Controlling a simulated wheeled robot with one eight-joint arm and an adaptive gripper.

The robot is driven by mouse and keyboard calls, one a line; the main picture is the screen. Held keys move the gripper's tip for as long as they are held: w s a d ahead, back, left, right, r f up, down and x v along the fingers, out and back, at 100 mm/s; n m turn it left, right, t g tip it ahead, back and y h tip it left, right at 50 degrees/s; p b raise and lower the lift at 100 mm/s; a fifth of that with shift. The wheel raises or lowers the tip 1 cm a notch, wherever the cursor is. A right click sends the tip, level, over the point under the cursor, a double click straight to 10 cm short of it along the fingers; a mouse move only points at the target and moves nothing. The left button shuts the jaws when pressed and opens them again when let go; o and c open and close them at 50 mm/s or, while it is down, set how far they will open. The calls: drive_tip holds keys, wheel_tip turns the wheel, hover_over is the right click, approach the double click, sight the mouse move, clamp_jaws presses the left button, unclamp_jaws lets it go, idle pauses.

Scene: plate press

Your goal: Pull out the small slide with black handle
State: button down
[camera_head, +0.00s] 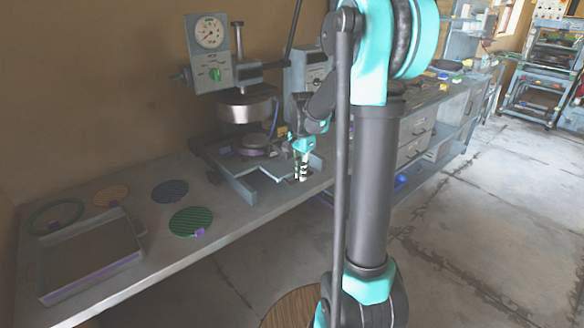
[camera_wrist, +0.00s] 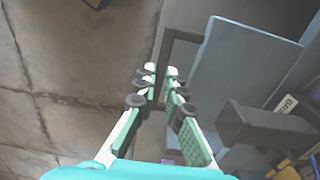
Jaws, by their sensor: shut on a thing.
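My gripper (camera_head: 302,176) is at the front of the plate press (camera_head: 245,106), over the bench's front edge. In the wrist view my gripper (camera_wrist: 161,70) has its fingers closed around the black handle (camera_wrist: 167,50). The handle is a dark bar frame joined to a flat blue-grey slide (camera_wrist: 240,62), which lies to the right of the fingers. In the head view the handle is mostly hidden by my gripper, and pale slide rails (camera_head: 240,186) show to its left.
A shallow tray (camera_head: 50,296) and several round plates, such as a green one (camera_head: 189,221), lie on the bench at left. Drawers (camera_head: 416,126) stand behind my arm. The floor (camera_head: 490,230) at right is clear.

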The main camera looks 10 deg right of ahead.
drive_tip(key=s+d, duration=0.6)
drive_tip(key=s, duration=0.5)
drive_tip(key=shift+d, duration=0.15)
drive_tip(key=shift+w, duration=0.1)
drive_tip(key=c, duration=1.6)
unclamp_jaws()
drive_tip(key=shift+r, duration=0.1)
wheel_tip(320, 180, up, 12)
